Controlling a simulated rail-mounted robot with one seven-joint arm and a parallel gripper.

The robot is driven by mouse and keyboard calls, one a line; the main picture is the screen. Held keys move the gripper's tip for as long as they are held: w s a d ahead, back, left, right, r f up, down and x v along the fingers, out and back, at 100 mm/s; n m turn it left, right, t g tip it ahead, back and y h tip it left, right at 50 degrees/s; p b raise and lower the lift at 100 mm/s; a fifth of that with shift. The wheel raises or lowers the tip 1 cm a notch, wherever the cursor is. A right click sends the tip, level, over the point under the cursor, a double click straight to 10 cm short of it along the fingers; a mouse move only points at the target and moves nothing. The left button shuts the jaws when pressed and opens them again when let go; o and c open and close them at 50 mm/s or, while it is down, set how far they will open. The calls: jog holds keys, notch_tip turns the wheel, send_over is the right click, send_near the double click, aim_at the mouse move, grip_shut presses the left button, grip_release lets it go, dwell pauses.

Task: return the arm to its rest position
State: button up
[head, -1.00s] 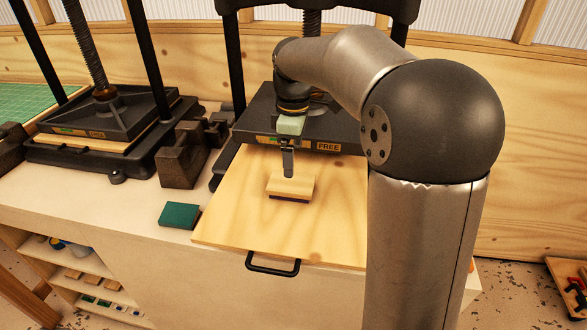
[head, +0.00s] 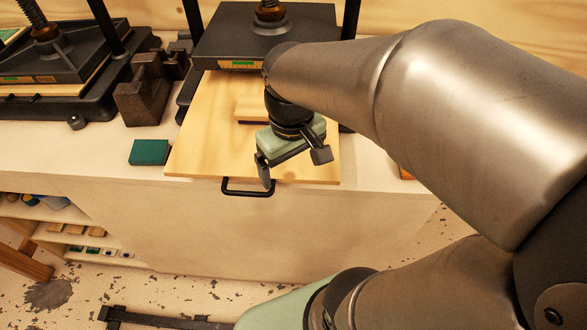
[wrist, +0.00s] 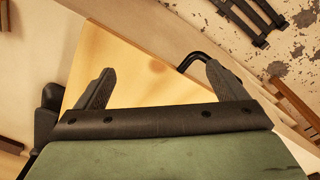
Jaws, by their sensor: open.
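My gripper (head: 292,172) is open and empty in the head view. It hangs above the front part of the pale wooden board (head: 205,120), near the board's black handle (head: 248,190). In the wrist view the two fingers of my gripper (wrist: 158,88) stand wide apart with nothing between them. The wooden board (wrist: 125,75) and the black handle (wrist: 192,60) show beyond them. My arm reaches in from the right of the head view, bent over the bench.
A light wooden block (head: 250,108) lies on the board, partly hidden by my wrist. A black press (head: 235,38) stands behind it. A green block (head: 149,152) and dark metal weights (head: 143,95) are to the left. The floor (head: 180,285) in front is mostly clear.

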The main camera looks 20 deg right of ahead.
jog(key=s+f+m, duration=0.2)
jog(key=s+f, duration=0.1)
jog(key=s, duration=0.2)
jog(key=shift+f, duration=0.25)
dwell(0.6)
